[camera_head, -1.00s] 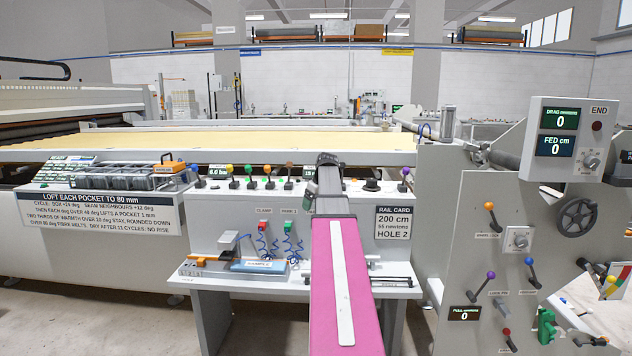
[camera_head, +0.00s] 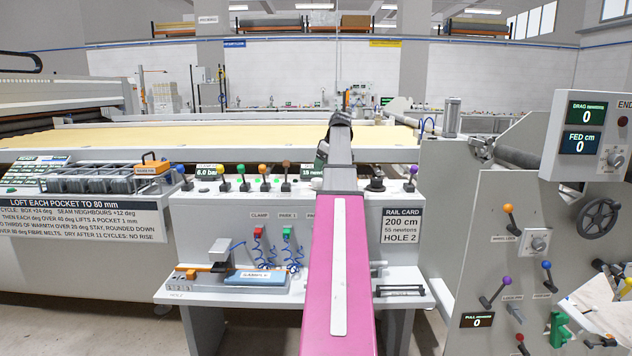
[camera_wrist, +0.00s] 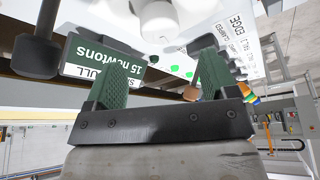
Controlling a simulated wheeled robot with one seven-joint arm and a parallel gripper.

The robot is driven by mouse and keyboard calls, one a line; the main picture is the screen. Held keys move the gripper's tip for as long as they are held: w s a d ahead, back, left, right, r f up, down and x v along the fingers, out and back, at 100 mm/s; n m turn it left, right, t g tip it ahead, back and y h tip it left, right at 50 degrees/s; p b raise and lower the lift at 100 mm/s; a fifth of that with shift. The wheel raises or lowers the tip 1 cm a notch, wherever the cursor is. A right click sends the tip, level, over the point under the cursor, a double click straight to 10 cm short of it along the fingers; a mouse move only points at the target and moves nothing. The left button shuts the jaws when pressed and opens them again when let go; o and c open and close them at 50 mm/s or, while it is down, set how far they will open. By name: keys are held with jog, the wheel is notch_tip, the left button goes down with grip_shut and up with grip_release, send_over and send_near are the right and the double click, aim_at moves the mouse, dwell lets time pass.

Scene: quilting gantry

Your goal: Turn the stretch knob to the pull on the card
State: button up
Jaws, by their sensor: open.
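The rail card (camera_head: 401,224) reads 200 cm, 55 newtons, HOLE 2 on the console front. A small green display (camera_head: 310,171) shows 15 newtons beside my arm; in the wrist view this display (camera_wrist: 103,58) is upside down, with a partly hidden label ending in PULL. A black knob (camera_head: 376,185) stands on the console just right of my arm. My gripper (camera_wrist: 162,52) is open and empty, its green fingers apart above the console. A pale round part (camera_wrist: 158,20) and a black part (camera_wrist: 38,50) lie beyond them; I cannot tell which is the stretch knob.
Several coloured levers (camera_head: 243,183) stand left of my arm. A shelf holds a blue sample block (camera_head: 255,278) and an orange-marked clamp (camera_head: 222,262). A grey control panel (camera_head: 487,215) with levers and a handwheel (camera_head: 598,219) stands to the right.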

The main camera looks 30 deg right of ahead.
aim_at(318, 179)
jog(key=x, duration=0.8)
jog(key=shift+f, duration=0.3)
jog(key=c, duration=0.9)
